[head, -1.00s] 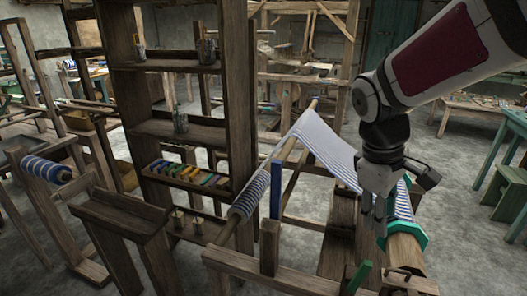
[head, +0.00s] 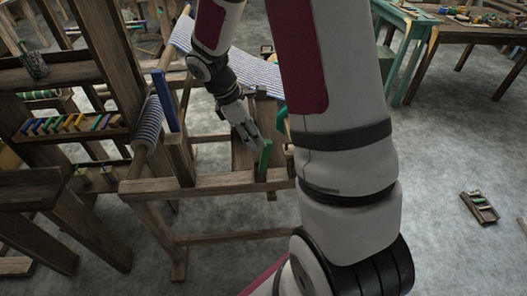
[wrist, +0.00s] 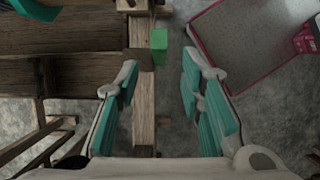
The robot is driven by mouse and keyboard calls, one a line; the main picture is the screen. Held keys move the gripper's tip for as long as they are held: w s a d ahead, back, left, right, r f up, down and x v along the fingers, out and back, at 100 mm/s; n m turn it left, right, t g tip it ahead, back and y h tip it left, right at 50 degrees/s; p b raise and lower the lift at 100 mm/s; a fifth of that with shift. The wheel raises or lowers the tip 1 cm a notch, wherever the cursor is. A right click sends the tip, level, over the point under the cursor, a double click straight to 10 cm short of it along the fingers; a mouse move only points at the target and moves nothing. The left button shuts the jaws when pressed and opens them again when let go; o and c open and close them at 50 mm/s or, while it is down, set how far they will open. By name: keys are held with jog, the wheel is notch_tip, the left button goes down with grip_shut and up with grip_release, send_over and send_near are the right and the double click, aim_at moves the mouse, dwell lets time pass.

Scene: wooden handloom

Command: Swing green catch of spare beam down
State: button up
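A green catch (head: 264,160) stands upright on the wooden loom frame in the head view. In the wrist view its green end (wrist: 158,44) shows just beyond the fingertips, closer to the left finger's line. My gripper (head: 251,143) is just left of and above the catch in the head view. In the wrist view my gripper (wrist: 163,76) is open, its teal-padded fingers wide apart with nothing held. I cannot tell whether a finger touches the catch. My arm covers the loom's right end.
A blue upright piece (head: 167,101) stands beside the striped roll (head: 148,124) on the loom's left. Striped cloth (head: 255,75) stretches behind my gripper. A wooden rail (head: 200,184) runs along the near side. Bare floor (head: 410,150) lies right of my arm.

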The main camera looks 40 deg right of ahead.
aim_at(263, 149)
jog(key=x, duration=0.7)
jog(key=shift+s+d+f, duration=0.15)
jog(key=shift+d+f, duration=0.05)
jog(key=shift+f, duration=0.15)
grip_shut()
